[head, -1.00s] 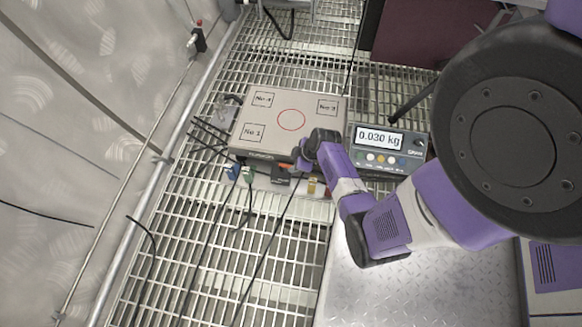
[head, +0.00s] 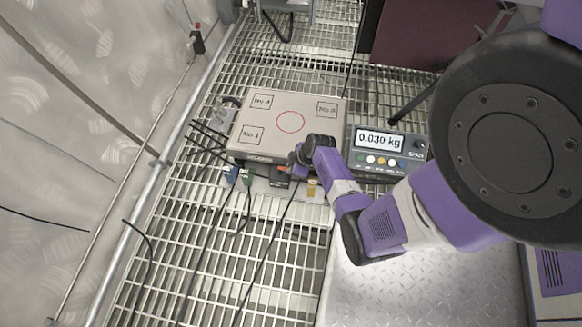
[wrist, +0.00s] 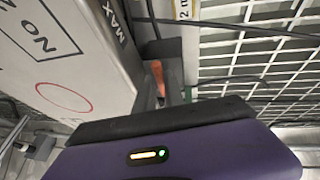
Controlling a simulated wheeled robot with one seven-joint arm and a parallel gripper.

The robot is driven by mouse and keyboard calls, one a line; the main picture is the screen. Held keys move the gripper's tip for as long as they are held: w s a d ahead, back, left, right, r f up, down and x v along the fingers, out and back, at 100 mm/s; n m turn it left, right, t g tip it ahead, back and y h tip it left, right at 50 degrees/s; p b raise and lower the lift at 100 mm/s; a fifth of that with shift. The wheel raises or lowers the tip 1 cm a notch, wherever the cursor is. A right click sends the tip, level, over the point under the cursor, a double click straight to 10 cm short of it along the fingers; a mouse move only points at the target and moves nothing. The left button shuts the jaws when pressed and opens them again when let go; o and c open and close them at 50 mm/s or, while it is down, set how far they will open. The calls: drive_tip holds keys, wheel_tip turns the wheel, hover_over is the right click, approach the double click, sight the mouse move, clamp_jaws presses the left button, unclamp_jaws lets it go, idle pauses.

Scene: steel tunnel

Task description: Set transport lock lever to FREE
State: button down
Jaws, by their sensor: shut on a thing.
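The grey scale platform (head: 268,118) has a red circle and numbered squares on top. At its near edge the small orange-red transport lock lever (head: 283,169) shows beside my gripper (head: 294,162). In the wrist view the orange lever (wrist: 157,77) stands at the platform's side wall, just beyond my purple and black gripper body. My gripper is shut on the lever. The fingertips are small and mostly hidden, and the lever's FREE marking cannot be read.
A display unit (head: 380,150) reading 0.030 kg stands to the right of the platform. Cables and coloured connectors (head: 240,176) lie along the near edge. A metal grating floor (head: 200,262) surrounds them, with a diamond-plate surface (head: 400,290) at lower right.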

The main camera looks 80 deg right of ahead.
drive_tip(key=shift+a, duration=0.1)
drive_tip(key=m+p, duration=0.1)
drive_tip(key=a+m+h+p, duration=0.1)
drive_tip(key=m+p, duration=0.1)
drive_tip(key=m, duration=0.1)
drive_tip(key=shift+w+a+r+g+p, duration=0.2)
drive_tip(key=shift+w+a+g+p, duration=0.05)
drive_tip(key=shift+g+p, duration=0.15)
drive_tip(key=m, duration=0.2)
drive_tip(key=w+a+m+g+h+p, duration=0.1)
drive_tip(key=m, duration=0.1)
drive_tip(key=shift+a+f+h, duration=0.1)
drive_tip(key=shift+f+h, duration=0.05)
drive_tip(key=shift+h, duration=0.15)
drive_tip(key=shift+w+a+f+m+g+b, duration=0.15)
drive_tip(key=shift+w+m+g+b, duration=0.5)
drive_tip(key=shift+m, duration=1)
drive_tip(key=shift+w+a+r+m+g+b, duration=0.1)
drive_tip(key=shift+w+a+m+g+b, duration=0.25)
drive_tip(key=shift+m+g+b, duration=0.95)
drive_tip(key=shift+w+a+f+m+g+b, duration=0.15)
drive_tip(key=shift+w+m+g, duration=0.3)
drive_tip(key=shift+m, duration=1.6)
drive_tip(key=shift+w+r, duration=0.1)
drive_tip(key=shift+r, duration=0.05)
drive_tip(key=c, duration=1.4)
unclamp_jaws()
drive_tip(key=shift+c, duration=0.2)
